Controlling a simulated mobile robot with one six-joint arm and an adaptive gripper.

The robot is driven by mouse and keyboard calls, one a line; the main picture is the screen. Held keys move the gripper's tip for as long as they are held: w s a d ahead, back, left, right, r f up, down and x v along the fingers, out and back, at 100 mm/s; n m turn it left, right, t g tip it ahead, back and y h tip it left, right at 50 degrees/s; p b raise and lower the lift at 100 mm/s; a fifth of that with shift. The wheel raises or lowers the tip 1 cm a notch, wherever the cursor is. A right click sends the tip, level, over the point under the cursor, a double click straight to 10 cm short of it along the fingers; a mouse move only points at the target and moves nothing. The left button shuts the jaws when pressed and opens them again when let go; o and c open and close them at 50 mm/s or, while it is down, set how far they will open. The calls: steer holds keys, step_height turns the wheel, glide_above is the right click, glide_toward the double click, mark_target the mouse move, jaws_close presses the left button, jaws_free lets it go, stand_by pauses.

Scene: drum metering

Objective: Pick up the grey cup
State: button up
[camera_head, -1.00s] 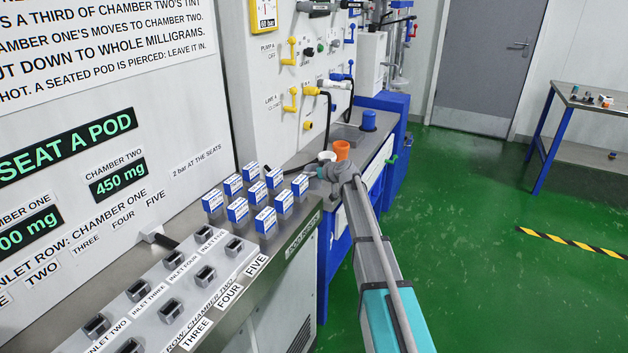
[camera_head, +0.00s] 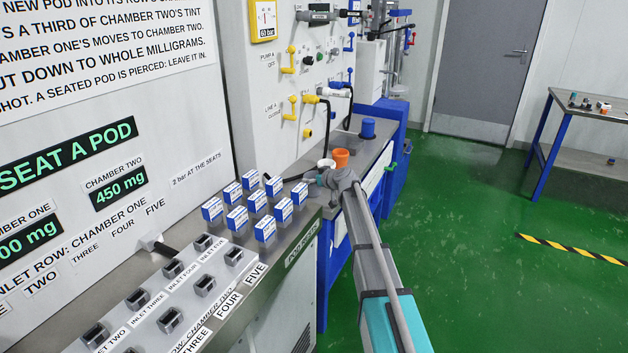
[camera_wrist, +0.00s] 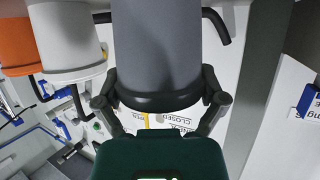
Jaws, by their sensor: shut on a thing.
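The grey cup (camera_wrist: 158,45) fills the upper middle of the wrist view, with a dark band at its lower end. My gripper (camera_wrist: 160,99) has its dark fingers on either side of the cup and is shut on it. In the head view my gripper (camera_head: 328,178) is at the far end of the bench, just in front of a white cup and an orange cup. The grey cup cannot be made out clearly there. Whether it touches the bench cannot be told.
The white cup (camera_head: 326,164) and orange cup (camera_head: 341,158) stand close beside my gripper. Several blue-and-white boxes (camera_head: 265,229) stand nearer on the bench, beside the inlet seats (camera_head: 170,320). A blue cylinder (camera_head: 368,128) stands farther back. Green floor is open at right.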

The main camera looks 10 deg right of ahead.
steer(key=shift+r+p, duration=1.25)
steer(key=shift+r, duration=0.1)
steer(key=s+r+p, duration=1)
steer(key=s, duration=0.4)
steer(key=shift+s+f, duration=0.1)
